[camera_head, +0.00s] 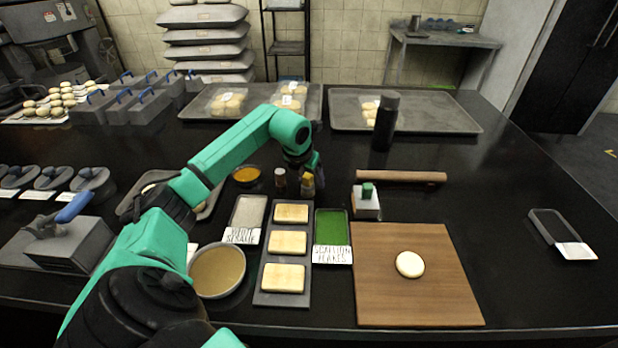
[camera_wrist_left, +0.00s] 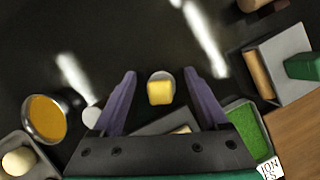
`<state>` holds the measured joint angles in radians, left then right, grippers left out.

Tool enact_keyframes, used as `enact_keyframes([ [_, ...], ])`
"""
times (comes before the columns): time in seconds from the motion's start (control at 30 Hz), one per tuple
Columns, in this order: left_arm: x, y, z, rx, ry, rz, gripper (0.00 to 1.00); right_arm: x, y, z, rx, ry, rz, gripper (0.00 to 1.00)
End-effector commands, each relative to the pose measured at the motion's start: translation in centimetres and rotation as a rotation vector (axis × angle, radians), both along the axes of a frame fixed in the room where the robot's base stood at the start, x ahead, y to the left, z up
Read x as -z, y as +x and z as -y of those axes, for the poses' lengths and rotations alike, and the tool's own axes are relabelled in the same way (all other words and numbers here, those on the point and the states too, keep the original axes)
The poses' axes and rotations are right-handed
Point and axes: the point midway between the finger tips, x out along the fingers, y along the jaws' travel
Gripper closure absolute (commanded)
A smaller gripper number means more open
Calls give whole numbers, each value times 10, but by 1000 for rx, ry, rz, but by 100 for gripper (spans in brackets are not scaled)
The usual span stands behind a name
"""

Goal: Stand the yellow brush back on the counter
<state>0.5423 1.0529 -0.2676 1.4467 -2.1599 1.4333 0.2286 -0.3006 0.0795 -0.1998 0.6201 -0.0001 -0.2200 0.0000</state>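The yellow brush (camera_head: 307,183) is at the counter's middle, partly hidden by my left gripper (camera_head: 306,163). In the left wrist view the brush shows as a yellow block (camera_wrist_left: 160,93) with a pale round part behind it. It is between the two purple fingers of my left gripper (camera_wrist_left: 160,74), with a gap on both sides. That gripper is open. I cannot tell whether the brush touches the black counter (camera_head: 330,120). My right gripper is not in view.
A small dark bottle (camera_head: 280,180) and a bowl of orange stuff (camera_head: 246,175) stand left of the brush. The tray with tan slabs (camera_head: 273,298), green flakes tray (camera_head: 331,227) and green-handled block (camera_head: 367,203) are nearby. A rolling pin (camera_head: 400,177) lies to the right.

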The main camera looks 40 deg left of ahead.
Motion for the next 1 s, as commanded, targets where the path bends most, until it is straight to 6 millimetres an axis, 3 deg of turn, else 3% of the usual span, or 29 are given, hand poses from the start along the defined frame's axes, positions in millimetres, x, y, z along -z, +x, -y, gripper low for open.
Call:
enact_keyframes([
  [0.17, -4, -1, 0, 0, 0, 2, 23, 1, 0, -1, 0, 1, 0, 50],
  [0.27, -17, -6, 0, 0, 3, 3, 23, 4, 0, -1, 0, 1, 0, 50],
  [0.6, -107, -43, 9, -1, 3, 5, 23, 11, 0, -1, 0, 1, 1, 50],
  [0.7, -125, -50, 11, 0, 2, 4, 23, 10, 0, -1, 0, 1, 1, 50],
  [1.0, -134, -55, 13, 0, 0, 0, 23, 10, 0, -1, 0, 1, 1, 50],
])
